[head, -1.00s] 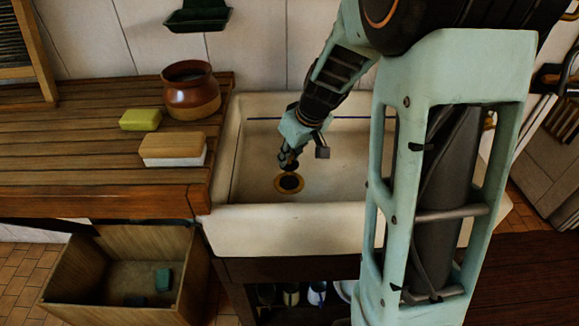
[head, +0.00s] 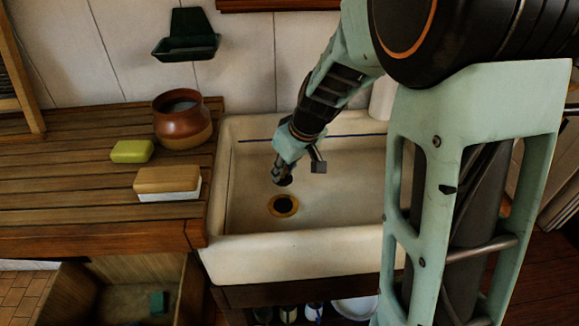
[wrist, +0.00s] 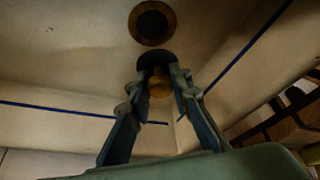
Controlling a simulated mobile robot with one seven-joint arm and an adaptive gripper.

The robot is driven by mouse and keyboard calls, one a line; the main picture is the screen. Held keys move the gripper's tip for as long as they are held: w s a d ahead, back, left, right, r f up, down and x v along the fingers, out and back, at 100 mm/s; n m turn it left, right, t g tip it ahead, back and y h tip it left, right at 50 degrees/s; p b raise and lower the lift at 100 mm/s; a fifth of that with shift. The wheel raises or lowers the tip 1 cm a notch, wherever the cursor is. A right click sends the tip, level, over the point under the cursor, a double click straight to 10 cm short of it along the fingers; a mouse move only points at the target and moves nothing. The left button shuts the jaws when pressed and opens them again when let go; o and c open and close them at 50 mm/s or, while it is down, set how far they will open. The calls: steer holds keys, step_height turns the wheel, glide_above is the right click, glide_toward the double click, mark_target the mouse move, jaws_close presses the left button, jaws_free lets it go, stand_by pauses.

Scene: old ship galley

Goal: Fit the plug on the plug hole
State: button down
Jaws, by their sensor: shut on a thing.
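The plug hole (head: 283,205) is a dark round opening with a brass ring in the floor of the white sink (head: 330,245). In the wrist view the plug hole (wrist: 152,23) is at the top, uncovered. My gripper (head: 282,174) is inside the sink, just behind the hole in the head view. In the wrist view my gripper (wrist: 162,88) is shut on the plug (wrist: 155,59), which shows as a dark disc with a brass-coloured part between the fingertips. The plug appears apart from the hole's ring; its height above the sink floor is hard to judge.
A wooden counter (head: 70,205) on the left carries a brown pot (head: 183,128), a yellow-green sponge (head: 132,151) and a wooden-backed brush (head: 167,181). A green soap holder (head: 187,42) hangs on the wall. The sink floor around the hole is clear.

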mark_target(286, 181)
steer(key=shift+f+b, duration=1.9)
steer(key=shift+f, duration=0.9)
step_height(286, 181, down, 4)
steer(key=b, duration=0.4)
steer(key=shift+r, duration=0.2)
steer(key=shift+f+b, duration=0.9)
steer(key=shift+b, duration=0.15)
steer(key=c, duration=1.7)
jaws_free()
